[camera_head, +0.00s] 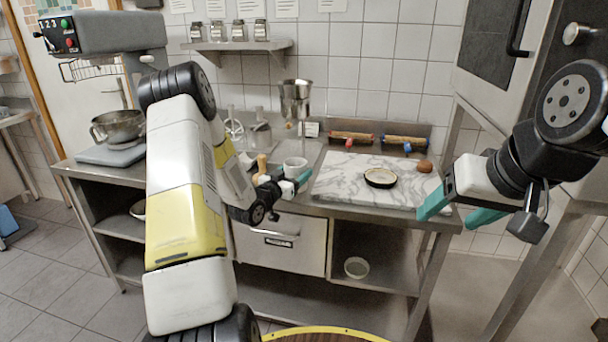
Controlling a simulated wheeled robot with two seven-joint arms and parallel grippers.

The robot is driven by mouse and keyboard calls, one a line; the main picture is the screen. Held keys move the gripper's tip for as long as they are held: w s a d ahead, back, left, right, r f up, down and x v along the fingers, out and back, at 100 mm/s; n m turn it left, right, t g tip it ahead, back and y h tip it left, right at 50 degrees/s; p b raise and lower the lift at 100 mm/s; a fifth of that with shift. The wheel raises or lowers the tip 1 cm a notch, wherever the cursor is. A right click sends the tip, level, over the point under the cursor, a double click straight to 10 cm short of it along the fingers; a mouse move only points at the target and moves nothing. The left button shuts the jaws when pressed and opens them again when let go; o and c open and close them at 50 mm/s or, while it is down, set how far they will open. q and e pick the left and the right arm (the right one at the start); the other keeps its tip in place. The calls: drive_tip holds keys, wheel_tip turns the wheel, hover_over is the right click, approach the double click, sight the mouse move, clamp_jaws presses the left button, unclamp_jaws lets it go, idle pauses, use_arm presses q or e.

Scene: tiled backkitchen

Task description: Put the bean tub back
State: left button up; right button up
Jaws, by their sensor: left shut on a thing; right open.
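Any beans inside are too small to make out. My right gripper (456,212) is open and empty, in front of the counter's right end.
A marble slab (340,187) on the steel counter bears a dark-rimmed tart tin (380,178) and a brown ball (424,166). Rolling pins (350,138) lie behind. A wooden-handled tool (262,165) stands left of the tub. A bowl (357,267) sits on the lower shelf. A drawer (280,244) is below.

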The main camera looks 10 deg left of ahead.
sight(294, 166)
use_arm(q)
drive_tip(key=w, duration=0.1)
drive_tip(key=w+a, duration=0.1)
drive_tip(key=w, duration=0.2)
drive_tip(key=shift+w+a+f, duration=0.2)
drive_tip(key=shift+w+a, duration=0.15)
drive_tip(key=shift+w, duration=0.05)
drive_tip(key=shift+f, duration=1.75)
drive_tip(key=shift+f, duration=0.2)
drive_tip(key=o, duration=1.9)
drive_tip(key=shift+s, duration=0.1)
